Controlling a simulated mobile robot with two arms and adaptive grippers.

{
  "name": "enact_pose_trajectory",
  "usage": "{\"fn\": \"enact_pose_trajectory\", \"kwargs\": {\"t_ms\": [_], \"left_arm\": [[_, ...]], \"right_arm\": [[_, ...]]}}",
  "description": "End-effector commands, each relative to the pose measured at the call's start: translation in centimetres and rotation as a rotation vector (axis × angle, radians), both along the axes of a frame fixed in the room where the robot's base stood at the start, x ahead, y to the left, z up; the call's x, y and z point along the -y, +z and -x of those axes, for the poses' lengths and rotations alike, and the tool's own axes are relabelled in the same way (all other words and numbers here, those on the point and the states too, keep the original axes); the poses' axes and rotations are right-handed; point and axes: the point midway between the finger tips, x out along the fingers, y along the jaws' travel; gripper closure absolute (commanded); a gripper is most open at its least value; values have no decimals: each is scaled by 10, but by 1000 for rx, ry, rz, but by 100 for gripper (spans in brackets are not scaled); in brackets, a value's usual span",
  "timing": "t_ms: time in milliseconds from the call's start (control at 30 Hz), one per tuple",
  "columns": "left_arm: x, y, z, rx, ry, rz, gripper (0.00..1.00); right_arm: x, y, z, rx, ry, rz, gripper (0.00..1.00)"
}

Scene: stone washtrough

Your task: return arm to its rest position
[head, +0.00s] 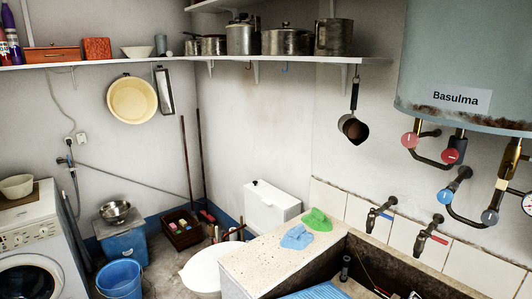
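Neither of my grippers nor either arm shows in the head view. The stone washtrough (389,254) stands at the lower right, with a pale speckled ledge (262,257) on its left side. A blue cloth (297,237) and a green cloth (317,220) lie on the ledge, close together. Whether my grippers hold anything cannot be seen.
Two taps (380,213) (430,236) stick out from the wall above the trough. A water heater (465,65) hangs at the upper right with pipes below. A shelf (300,62) holds pots. A washing machine (38,245), a blue bucket (121,279) and a white basin (205,270) stand left.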

Motion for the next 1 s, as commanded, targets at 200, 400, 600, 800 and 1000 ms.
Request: {"fn": "enact_pose_trajectory", "kwargs": {"t_ms": [200, 400, 600, 800, 1000], "left_arm": [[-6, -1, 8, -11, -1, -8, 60], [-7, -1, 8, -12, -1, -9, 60], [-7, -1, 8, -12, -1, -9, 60], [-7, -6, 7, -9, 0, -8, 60], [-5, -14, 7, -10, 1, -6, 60]], "right_arm": [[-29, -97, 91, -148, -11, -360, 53], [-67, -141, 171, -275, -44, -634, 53], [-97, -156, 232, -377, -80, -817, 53], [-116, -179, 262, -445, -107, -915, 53], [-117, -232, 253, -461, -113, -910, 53]]}}
